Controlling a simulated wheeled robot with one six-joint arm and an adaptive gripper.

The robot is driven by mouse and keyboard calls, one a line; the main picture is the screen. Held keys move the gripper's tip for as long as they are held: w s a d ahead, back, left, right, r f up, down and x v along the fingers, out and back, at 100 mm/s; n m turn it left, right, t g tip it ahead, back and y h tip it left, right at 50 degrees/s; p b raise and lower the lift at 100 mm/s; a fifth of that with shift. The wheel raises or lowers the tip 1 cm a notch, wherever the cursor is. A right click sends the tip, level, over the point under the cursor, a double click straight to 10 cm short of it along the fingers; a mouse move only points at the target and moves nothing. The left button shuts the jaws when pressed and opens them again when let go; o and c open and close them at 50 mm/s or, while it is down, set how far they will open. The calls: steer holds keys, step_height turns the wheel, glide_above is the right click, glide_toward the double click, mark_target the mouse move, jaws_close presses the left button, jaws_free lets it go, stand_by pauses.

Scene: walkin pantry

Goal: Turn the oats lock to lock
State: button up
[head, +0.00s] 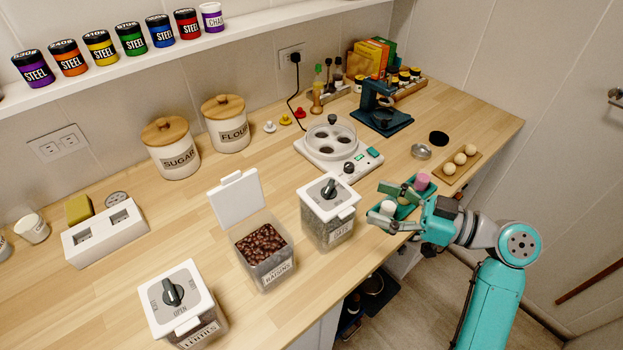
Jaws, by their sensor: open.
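The oats canister (326,226) is a clear square bin with dark contents and a front label, standing near the counter's front edge. Its white lid is down, and a dark knob (328,189) sits on top. The lid's markings are too small to read, so I cannot tell which position the knob points to. My gripper (379,205) is open, just right of the canister and apart from the knob. A white cup-like thing (388,208) shows between or behind its fingers; I cannot tell whether they touch it.
To the left stand a raisins bin (264,270) with its lid (237,199) raised and another bin (182,305) with a lid knob. A teal tray (407,211) is behind my gripper. A white round-topped appliance (337,157) stands behind the oats.

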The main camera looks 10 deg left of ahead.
mark_target(332, 189)
steer(key=a, duration=0.3)
steer(key=w+a, duration=0.1)
steer(key=a, duration=0.3)
steer(key=w+a, duration=0.1)
steer(key=a, duration=0.2)
steer(key=shift+a, duration=0.3)
steer(key=c, duration=1.2)
steer(key=shift+t, duration=0.3)
steer(key=m+t+h, duration=0.1)
steer(key=m+t, duration=0.1)
steer(key=t, duration=0.1)
steer(key=shift+s+m, duration=0.1)
steer(key=shift+m, duration=0.2)
steer(key=shift+m+t+h, duration=1.4)
steer(key=shift+m+t, duration=0.2)
steer(key=shift+t, duration=0.7)
